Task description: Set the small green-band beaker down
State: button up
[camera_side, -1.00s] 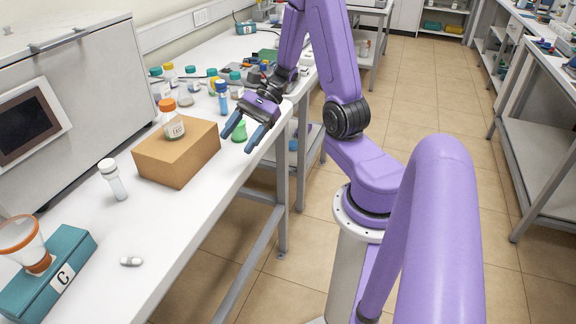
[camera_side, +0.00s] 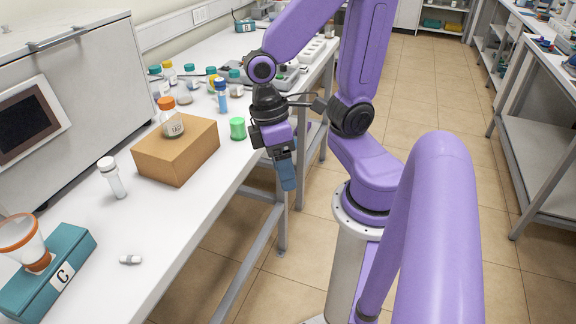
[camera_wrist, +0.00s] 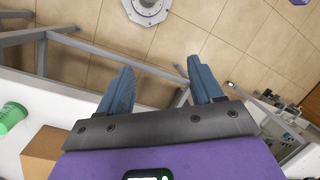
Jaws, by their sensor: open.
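The small green-band beaker (camera_side: 238,129) stands upright on the white bench near its right edge, to the right of the cardboard box. It also shows at the left edge of the wrist view (camera_wrist: 12,117), partly cut off. My gripper (camera_side: 287,176) is to the right of the beaker, past the bench edge, with its fingers pointing down over the floor. In the wrist view my gripper (camera_wrist: 160,78) has its two blue fingers apart, with nothing between them. The gripper and the beaker are clear of each other.
A brown box (camera_side: 176,152) carries an orange-capped bottle (camera_side: 172,122). A blue-capped vial (camera_side: 221,97) and several bottles stand behind. A white-capped vial (camera_side: 113,179) and a teal block (camera_side: 48,270) with a funnel stand nearer the front. Bare bench (camera_side: 185,225) lies between.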

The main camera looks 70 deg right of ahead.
jog(key=n+t, duration=0.1)
jog(key=n, duration=0.1)
jog(key=s+a+r+n+t, duration=0.1)
jog(key=r+n, duration=0.1)
jog(key=n, duration=0.1)
jog(key=shift+s+a+n+t, duration=0.3)
jog(key=shift+s+a+t, duration=0.05)
jog(key=shift+t, duration=0.05)
dwell(0.9)
